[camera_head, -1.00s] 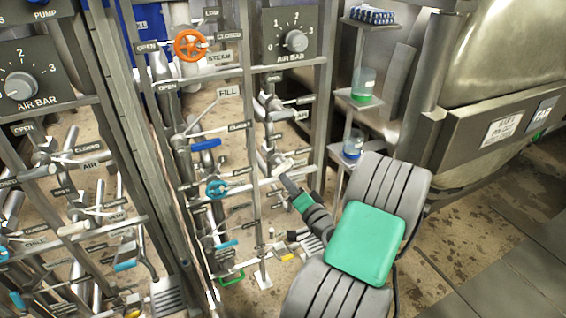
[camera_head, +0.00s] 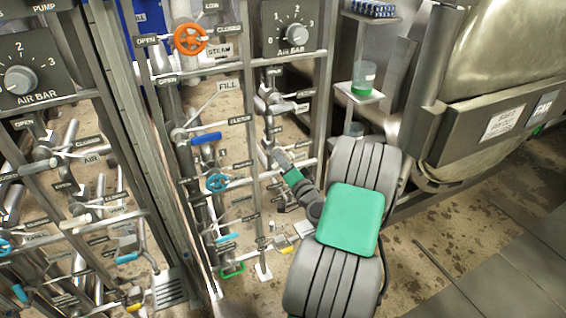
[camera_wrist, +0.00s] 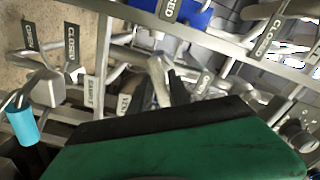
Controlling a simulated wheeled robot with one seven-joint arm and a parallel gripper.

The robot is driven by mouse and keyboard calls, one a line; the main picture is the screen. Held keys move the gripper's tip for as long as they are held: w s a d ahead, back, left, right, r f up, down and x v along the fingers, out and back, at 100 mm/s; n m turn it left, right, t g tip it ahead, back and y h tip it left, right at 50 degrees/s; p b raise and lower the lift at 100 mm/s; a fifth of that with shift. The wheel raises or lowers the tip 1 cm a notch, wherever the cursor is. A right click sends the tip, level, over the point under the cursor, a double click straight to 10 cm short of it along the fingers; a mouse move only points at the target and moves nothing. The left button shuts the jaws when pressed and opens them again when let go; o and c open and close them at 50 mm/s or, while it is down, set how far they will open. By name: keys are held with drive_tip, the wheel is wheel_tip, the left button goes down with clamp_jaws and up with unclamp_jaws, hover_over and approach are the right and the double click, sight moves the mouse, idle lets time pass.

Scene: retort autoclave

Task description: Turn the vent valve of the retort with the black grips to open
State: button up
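My gripper (camera_head: 275,153) reaches from the lower right to the right-hand valve panel, among the pipes just below a grey valve (camera_head: 268,100). My own green and black arm part fills the bottom of that view and hides what is below. I cannot make out which handle has black grips, or whether my gripper touches it.
A shelf post with a green-filled beaker (camera_head: 364,79) and a large steel vessel (camera_head: 505,50) stand right. Floor (camera_head: 480,230) at lower right is mostly clear.

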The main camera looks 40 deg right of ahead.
clamp_jaws()
drive_tip(key=shift+f+b, duration=0.1)
drive_tip(key=shift+b, duration=0.4)
drive_tip(key=shift+f+n+b, duration=0.15)
drive_tip(key=shift+n+b, duration=0.95)
drive_tip(key=shift+b, duration=0.15)
drive_tip(key=n+b, duration=0.2)
drive_tip(key=b, duration=0.1)
drive_tip(key=shift+f+n+b, duration=0.15)
drive_tip(key=shift+n+b, duration=0.15)
drive_tip(key=shift+b, duration=0.1)
drive_tip(key=n+b, duration=0.4)
drive_tip(key=b, duration=0.2)
drive_tip(key=shift+b, duration=0.3)
drive_tip(key=n+b, duration=0.2)
drive_tip(key=b, duration=0.1)
drive_tip(key=shift+r+n+b, duration=0.2)
drive_tip(key=shift+n+b, duration=0.2)
drive_tip(key=shift+r+n, duration=0.15)
drive_tip(key=shift+n, duration=0.15)
